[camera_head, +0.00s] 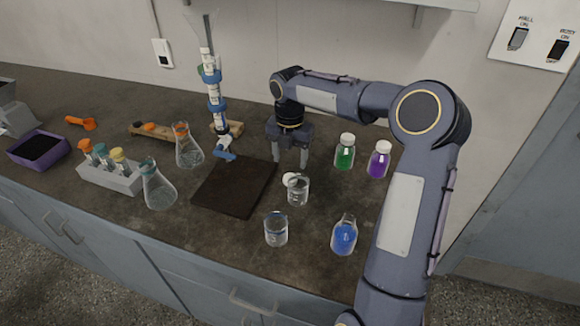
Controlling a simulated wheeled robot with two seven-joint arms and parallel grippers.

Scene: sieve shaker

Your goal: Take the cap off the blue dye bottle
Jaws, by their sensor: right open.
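The blue dye bottle (343,237) stands upright at the front right of the counter. Its neck looks clear and bare, with no white cap on it. A small white round piece, which looks like a cap (288,179), lies on the counter beside a small glass beaker (298,191) that partly hides it. My right gripper (291,164) points down just above and behind this white piece. Its two fingers are apart with nothing between them. My left gripper is not in view.
White-capped green (345,152) and purple (378,160) bottles stand at the back right. Another beaker (276,230) is left of the blue bottle. A dark mat (236,187), flasks (158,187), a burette stand (213,90) and a bottle rack (110,178) fill the left.

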